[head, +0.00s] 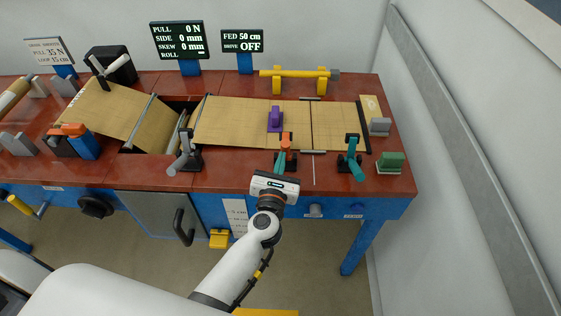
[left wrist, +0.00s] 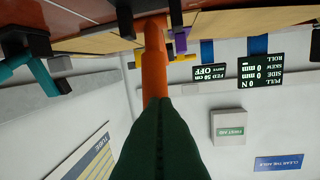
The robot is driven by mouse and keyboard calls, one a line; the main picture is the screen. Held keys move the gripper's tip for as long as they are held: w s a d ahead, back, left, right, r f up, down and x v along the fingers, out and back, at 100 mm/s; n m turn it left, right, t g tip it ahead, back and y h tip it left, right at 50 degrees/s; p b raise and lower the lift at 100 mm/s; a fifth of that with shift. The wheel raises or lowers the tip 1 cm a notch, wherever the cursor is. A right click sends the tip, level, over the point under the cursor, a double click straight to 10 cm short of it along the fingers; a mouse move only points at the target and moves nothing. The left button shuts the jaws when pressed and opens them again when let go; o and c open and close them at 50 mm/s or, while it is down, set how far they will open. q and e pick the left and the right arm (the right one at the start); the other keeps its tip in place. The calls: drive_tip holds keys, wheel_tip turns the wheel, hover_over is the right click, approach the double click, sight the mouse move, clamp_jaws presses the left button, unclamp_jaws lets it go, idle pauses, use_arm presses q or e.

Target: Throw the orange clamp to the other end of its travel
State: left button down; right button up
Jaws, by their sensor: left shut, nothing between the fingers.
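The orange clamp (head: 286,142) stands at the front of the bench's middle section, with its orange lever raised toward me. Its lever also shows in the left wrist view (left wrist: 154,60). My left gripper (head: 281,158) reaches in from the front, its green fingers shut and empty. In the left wrist view the shut fingers (left wrist: 160,105) line up with the orange lever and cover its lower end in the picture. I cannot tell whether they touch it. My right gripper is not in view.
A grey-handled clamp (head: 186,153) stands to the left and a teal-handled clamp (head: 352,160) to the right. A purple block (head: 275,119) is just behind. A green block (head: 390,161) sits at the right end. Display boards (head: 179,40) stand at the back.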

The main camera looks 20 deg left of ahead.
sight(282, 148)
use_arm(q)
drive_tip(key=w+r+p, duration=0.2)
drive_tip(key=w, duration=0.1)
drive_tip(key=shift+a+r, duration=0.25)
drive_tip(key=shift+a, duration=0.1)
drive_tip(key=shift+w+a+r, duration=0.15)
drive_tip(key=shift+w, duration=0.2)
drive_tip(key=shift+w+a+r, duration=0.1)
drive_tip(key=shift+w, duration=0.25)
drive_tip(key=shift+w+a+r+p, duration=0.1)
drive_tip(key=shift+w+a+p, duration=0.1)
drive_tip(key=shift+w, duration=0.35)
drive_tip(key=shift+w+a+r+p, duration=0.1)
drive_tip(key=shift+w+p, duration=0.1)
drive_tip(key=shift+w, duration=0.35)
drive_tip(key=shift+r, duration=0.1)
drive_tip(key=shift+w+a+r, duration=0.1)
drive_tip(key=shift+r, duration=0.05)
